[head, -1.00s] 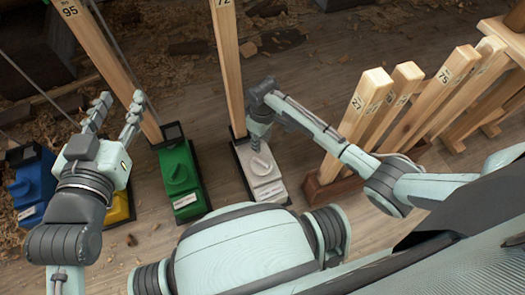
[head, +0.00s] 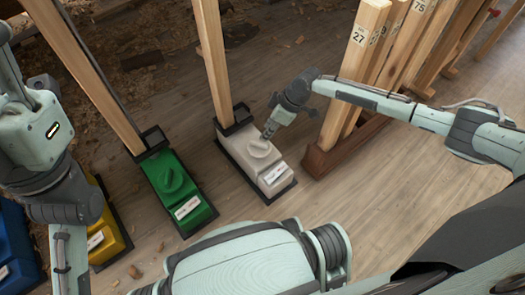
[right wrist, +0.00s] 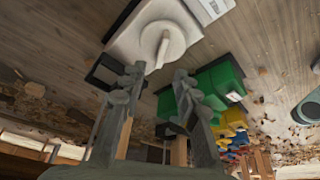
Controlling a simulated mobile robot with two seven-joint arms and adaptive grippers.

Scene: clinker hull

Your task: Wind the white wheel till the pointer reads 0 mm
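The white jack (head: 275,183) stands on the floor under a wooden post, its small white wheel (head: 259,147) on top. In the right wrist view, the wheel (right wrist: 163,46) with its raised bar lies just beyond the fingertips. My right gripper (head: 270,131) is beside the wheel, at its upper right in the head view. Its fingers (right wrist: 158,75) are apart with nothing between them. A label (head: 274,176) is on the jack, too small to read; I cannot make out the pointer. My left gripper (head: 12,85) is at the left edge, partly cut off, its fingers unclear.
A green jack (head: 178,190) stands left of the white one, then a yellow jack (head: 105,235) and a blue jack (head: 15,250). Numbered wooden posts (head: 355,62) stand in a brown base (head: 335,155) at right. The floor in front of the white jack is clear.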

